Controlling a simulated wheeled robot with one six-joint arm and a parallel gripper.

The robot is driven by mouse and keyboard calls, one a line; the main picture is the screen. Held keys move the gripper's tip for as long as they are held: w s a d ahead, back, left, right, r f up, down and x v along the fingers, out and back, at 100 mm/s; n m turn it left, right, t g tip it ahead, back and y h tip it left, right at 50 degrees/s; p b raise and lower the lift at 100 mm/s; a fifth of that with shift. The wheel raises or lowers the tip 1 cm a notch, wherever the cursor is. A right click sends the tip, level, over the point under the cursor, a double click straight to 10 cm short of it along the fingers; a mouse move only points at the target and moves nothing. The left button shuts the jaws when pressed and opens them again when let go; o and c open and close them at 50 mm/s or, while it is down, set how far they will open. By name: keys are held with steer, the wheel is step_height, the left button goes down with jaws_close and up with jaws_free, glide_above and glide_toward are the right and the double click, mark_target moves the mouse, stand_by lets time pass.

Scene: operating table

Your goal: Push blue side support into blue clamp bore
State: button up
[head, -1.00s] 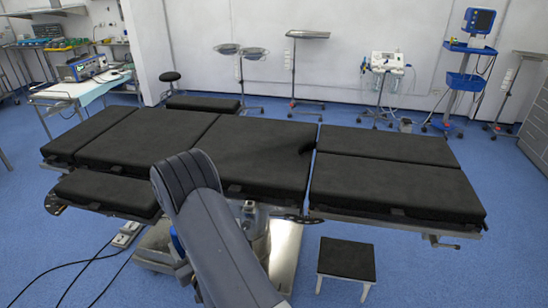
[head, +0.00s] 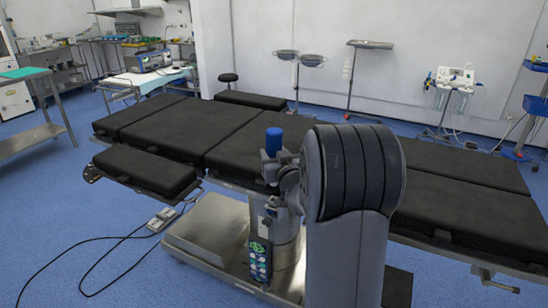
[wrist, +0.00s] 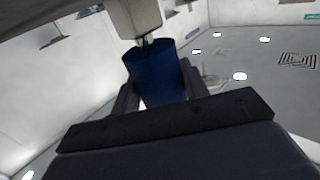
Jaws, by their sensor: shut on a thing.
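A blue cylindrical piece (head: 273,139), apparently the blue side support, stands upright above the near edge of the operating table. My gripper (head: 281,159) is just below it, partly hidden by my own arm. In the wrist view the blue piece (wrist: 157,70) sits between the fingers of my gripper (wrist: 160,88), which is shut on it. A pale block with a short metal stem shows beyond its end. I cannot make out the blue clamp or its bore in either view.
The black-padded operating table (head: 225,142) spans the middle of the head view. A hand control (head: 259,258) hangs at its column. A foot pedal (head: 161,219) with cables lies on the floor at left. Equipment stands along the back wall.

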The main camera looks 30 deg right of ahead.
steer(key=shift+s+b, duration=0.1)
steer(key=shift+b, duration=0.2)
steer(key=shift+f+b, duration=0.3)
step_height(320, 180, down, 4)
steer(key=b, duration=0.3)
steer(key=shift+r, duration=0.25)
steer(key=shift+a+f+b, duration=0.1)
steer(key=shift+f+b, duration=1)
steer(key=shift+b, duration=0.9)
stand_by(1.1)
steer(key=shift+f+b, duration=0.45)
steer(key=shift+f, duration=0.05)
steer(key=o, duration=1.2)
steer(key=shift+r, duration=0.1)
